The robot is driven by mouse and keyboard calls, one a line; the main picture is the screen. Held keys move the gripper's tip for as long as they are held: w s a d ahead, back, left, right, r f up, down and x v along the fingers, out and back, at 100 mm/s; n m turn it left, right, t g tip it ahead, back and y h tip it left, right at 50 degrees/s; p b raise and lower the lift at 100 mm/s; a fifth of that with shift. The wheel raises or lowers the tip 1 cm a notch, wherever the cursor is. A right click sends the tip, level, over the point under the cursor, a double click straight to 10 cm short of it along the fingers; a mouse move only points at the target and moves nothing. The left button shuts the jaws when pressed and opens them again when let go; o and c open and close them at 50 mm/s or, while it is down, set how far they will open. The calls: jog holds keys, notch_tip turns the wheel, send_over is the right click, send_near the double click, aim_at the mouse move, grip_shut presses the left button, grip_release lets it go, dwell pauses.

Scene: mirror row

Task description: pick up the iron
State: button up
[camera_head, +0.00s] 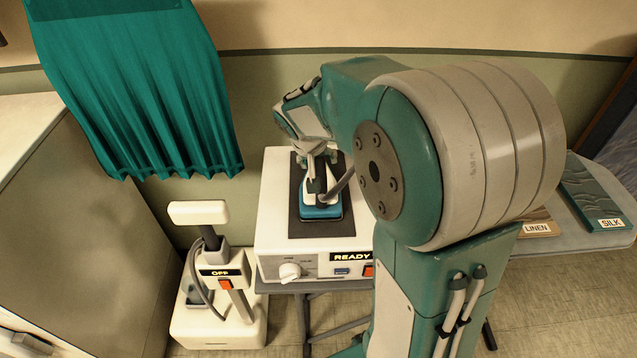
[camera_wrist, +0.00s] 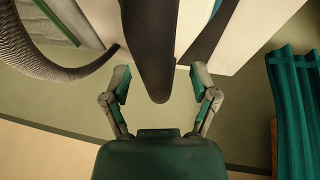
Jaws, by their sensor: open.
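The iron (camera_head: 321,211) rests on the black pad of the white ironing station (camera_head: 274,215), its blue lower part showing in the head view. Its upper part is partly covered by my gripper (camera_head: 318,153), which is just over it. In the wrist view, my gripper (camera_wrist: 159,80) is open. A dark rounded bar, which looks like the iron's handle (camera_wrist: 155,55), lies between the two fingers, with a gap on both sides. My arm hides the station's right part.
A ribbed hose (camera_wrist: 65,68) curves in from the left in the wrist view. A white steamer-like unit marked OFF (camera_head: 220,268) stands left of the station. A teal curtain (camera_head: 140,90) hangs behind. Boards marked LINEN (camera_head: 537,229) and SILK (camera_head: 600,205) lie at right.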

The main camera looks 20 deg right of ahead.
jog(key=shift+w+d+f, duration=0.1)
jog(key=shift+d+f, duration=0.2)
jog(key=shift+a, duration=0.15)
grip_shut()
jog(key=shift+r, duration=0.1)
